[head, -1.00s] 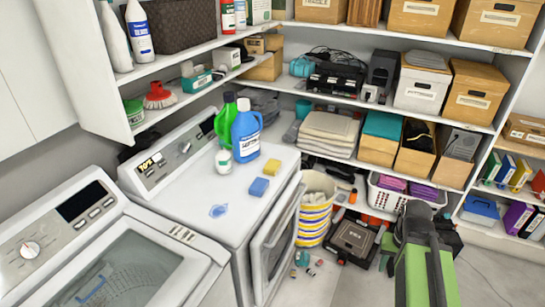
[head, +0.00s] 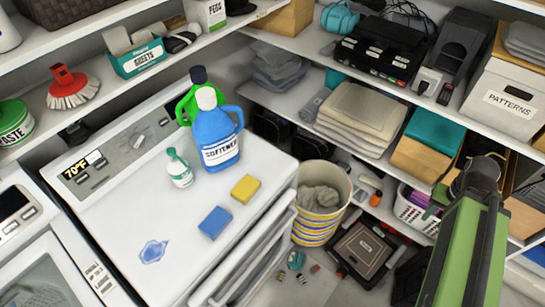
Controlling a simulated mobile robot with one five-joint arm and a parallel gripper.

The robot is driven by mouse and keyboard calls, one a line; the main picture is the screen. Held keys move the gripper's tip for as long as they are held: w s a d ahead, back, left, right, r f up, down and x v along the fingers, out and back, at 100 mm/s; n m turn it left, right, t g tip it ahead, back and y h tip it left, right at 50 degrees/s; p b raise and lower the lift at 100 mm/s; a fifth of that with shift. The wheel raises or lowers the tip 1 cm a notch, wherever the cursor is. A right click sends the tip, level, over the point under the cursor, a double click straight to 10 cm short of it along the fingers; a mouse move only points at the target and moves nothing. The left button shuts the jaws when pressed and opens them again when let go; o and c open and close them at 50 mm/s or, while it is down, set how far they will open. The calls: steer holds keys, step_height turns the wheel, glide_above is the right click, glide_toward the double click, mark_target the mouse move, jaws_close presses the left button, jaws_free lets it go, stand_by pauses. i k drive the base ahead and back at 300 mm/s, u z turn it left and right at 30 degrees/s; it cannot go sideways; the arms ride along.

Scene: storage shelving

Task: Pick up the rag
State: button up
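No item is plainly a rag. A crumpled grey cloth (head: 318,197) lies in the top of a striped bin (head: 318,230) beside the white washer; it may be the rag. A small flat blue patch (head: 153,251) lies on the washer top; I cannot tell whether it is cloth or spilled liquid. Folded beige cloths (head: 362,112) are stacked on the shelf. My green arm rises at the right. Its dark end, with my gripper (head: 478,178), is in front of the shelves, apart from all of these. The fingers cannot be made out.
On the washer (head: 105,215) stand a blue softener bottle (head: 215,135), a green bottle (head: 190,100) and a small white bottle (head: 179,168). A blue sponge (head: 215,222) and a yellow sponge (head: 246,188) lie near its front edge. Small items and a dark case (head: 362,252) lie on the floor.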

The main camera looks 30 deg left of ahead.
mark_target(247, 186)
steer(key=i, duration=0.5)
steer(key=u, duration=0.95)
steer(key=k, duration=0.15)
steer(key=u, duration=3.2)
steer(key=k, duration=0.15)
steer(key=u, duration=0.6)
steer(key=k, duration=0.35)
steer(key=z, duration=0.3)
steer(key=i, duration=0.4)
steer(key=u, duration=0.25)
steer(key=k, duration=0.5)
steer(key=z, duration=0.2)
steer(key=i, duration=0.55)
steer(key=u, duration=0.05)
